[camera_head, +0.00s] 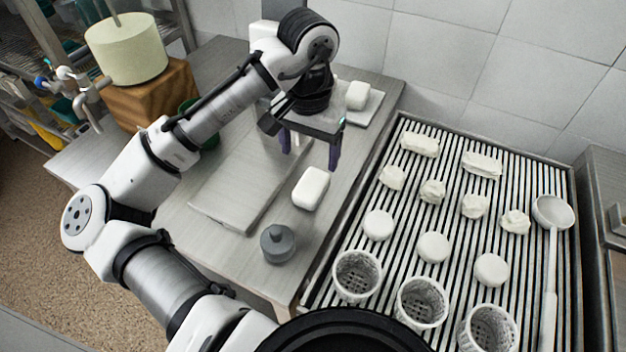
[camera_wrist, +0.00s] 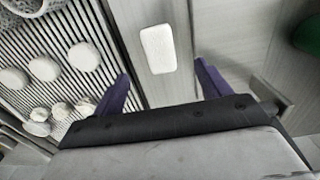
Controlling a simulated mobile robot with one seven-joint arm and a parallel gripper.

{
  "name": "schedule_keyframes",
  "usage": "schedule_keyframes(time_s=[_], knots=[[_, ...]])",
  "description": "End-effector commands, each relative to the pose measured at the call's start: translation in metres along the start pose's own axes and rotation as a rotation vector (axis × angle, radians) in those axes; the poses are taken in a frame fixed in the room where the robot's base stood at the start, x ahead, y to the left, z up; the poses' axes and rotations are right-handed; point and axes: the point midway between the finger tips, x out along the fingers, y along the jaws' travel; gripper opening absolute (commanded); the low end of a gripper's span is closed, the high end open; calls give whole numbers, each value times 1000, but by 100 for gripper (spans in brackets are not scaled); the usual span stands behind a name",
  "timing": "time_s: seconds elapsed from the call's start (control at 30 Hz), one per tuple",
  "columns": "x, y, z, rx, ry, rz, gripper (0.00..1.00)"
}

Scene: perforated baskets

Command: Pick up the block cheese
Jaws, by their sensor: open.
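A white rounded block of cheese (camera_head: 311,188) lies on the table beside a flat board. It also shows in the wrist view (camera_wrist: 158,49), ahead of and between the lines of the two purple fingers. My gripper (camera_head: 310,152) is open and empty, above the table on the far side of this block and apart from it. In the wrist view, my gripper (camera_wrist: 162,88) has nothing between its fingers. A second white block (camera_head: 357,95) sits at the back on a small board, behind my gripper. I cannot tell which block the task names.
A grey board (camera_head: 225,200) lies left of the near block, and a grey lidded pot (camera_head: 278,243) stands nearer. The slatted rack (camera_head: 400,215) at right holds several white cheeses, perforated baskets (camera_head: 422,303) and a ladle (camera_head: 552,212). A green container (camera_head: 211,139) stands behind my arm.

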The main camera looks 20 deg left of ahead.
Motion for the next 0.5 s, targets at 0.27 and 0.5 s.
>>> schedule_keyframes(time_s=[0.27, 0.5], knots=[[44, 0, 0, 0, 2, -1, 76], [60, 1, -2, 0, 2, -1, 76]])
